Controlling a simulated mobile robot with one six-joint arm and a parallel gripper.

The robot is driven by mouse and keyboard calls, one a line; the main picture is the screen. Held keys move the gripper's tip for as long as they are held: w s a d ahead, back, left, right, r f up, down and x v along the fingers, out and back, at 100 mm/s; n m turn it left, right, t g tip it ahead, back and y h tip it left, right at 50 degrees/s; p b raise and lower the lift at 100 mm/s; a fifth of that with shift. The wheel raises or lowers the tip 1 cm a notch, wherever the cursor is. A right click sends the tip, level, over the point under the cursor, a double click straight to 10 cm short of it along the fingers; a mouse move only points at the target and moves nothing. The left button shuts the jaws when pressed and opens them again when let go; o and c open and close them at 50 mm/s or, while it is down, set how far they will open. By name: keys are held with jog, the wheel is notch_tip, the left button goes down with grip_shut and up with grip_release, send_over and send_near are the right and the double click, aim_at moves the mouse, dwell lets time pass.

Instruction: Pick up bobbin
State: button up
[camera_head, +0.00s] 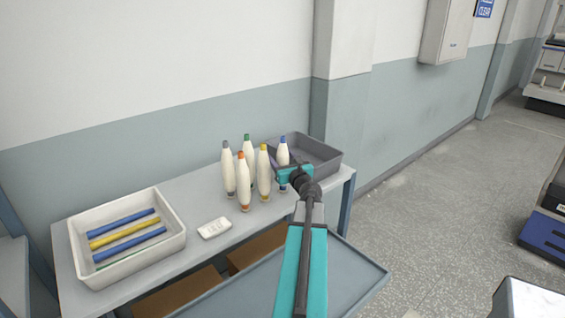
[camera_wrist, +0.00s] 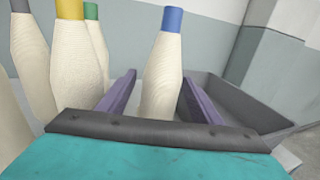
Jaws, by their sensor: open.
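Several cream bobbins with coloured tips stand upright on the grey table. The blue-tipped bobbin (camera_head: 283,154) stands at the right of the group, beside the grey tray (camera_head: 330,164). In the wrist view the blue-tipped bobbin (camera_wrist: 163,75) stands between the two purple fingers of my gripper (camera_wrist: 155,95). The fingers are open, with gaps visible beside the bobbin. My gripper (camera_head: 284,168) also shows in the head view, partly hiding this bobbin. The orange-tipped (camera_head: 242,182), yellow-tipped (camera_head: 264,174), green-tipped (camera_head: 248,152) and grey-tipped (camera_head: 228,170) bobbins stand to its left.
A white bin (camera_head: 130,266) with blue and yellow rods sits at the table's left end. A small white device (camera_head: 214,228) lies near the front edge. The wall is close behind the table. Cardboard boxes (camera_head: 186,294) sit on the shelf below.

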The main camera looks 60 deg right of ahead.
jog(key=shift+x, duration=0.95)
jog(key=c, duration=1.2)
jog(key=shift+r, duration=0.15)
jog(key=shift+r, duration=4.85)
jog(key=shift+a, duration=0.1)
